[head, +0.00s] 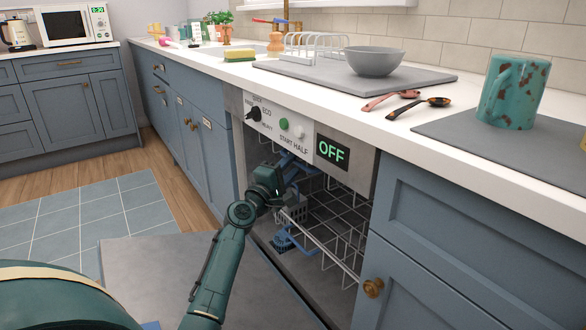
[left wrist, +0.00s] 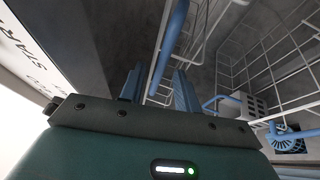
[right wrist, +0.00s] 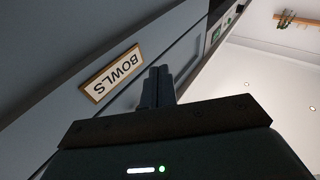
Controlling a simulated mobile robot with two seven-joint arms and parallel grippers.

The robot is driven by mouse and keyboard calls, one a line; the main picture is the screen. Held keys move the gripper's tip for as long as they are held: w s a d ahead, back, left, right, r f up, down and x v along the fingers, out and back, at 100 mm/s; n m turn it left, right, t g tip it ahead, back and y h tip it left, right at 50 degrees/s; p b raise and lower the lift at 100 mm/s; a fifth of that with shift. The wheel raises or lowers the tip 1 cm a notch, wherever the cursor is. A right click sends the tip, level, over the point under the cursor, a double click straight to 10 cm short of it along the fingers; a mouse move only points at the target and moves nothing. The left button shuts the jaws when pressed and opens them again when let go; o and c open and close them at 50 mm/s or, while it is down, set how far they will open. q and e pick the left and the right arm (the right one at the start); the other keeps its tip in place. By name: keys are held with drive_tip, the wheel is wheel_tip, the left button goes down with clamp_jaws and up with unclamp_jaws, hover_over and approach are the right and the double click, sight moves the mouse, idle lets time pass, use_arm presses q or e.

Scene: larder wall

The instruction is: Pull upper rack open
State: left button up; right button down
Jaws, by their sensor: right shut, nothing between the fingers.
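The dishwasher stands open, with white wire racks (head: 345,225) inside it. In the left wrist view, a blue bar (left wrist: 168,48) along the upper rack runs between the fingers of my left gripper (left wrist: 158,88). These fingers are apart, one on each side of the bar, and I see no clear contact. In the head view my left gripper (head: 290,182) is at the dishwasher opening, just below the control panel, and partly hides the rack. My right gripper (right wrist: 158,86) is shut and empty in front of a blue cabinet front; it is outside the head view.
The dishwasher door (head: 165,270) lies lowered in front. Its control panel display (head: 332,152) reads OFF. A cabinet knob (head: 373,288) sticks out to the right. A BOWLS label (right wrist: 111,73) is near my right gripper.

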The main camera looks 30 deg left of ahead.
use_arm(q)
drive_tip(key=shift+w+r, duration=0.15)
drive_tip(key=shift+w, duration=0.7)
drive_tip(key=shift+c, duration=0.2)
clamp_jaws()
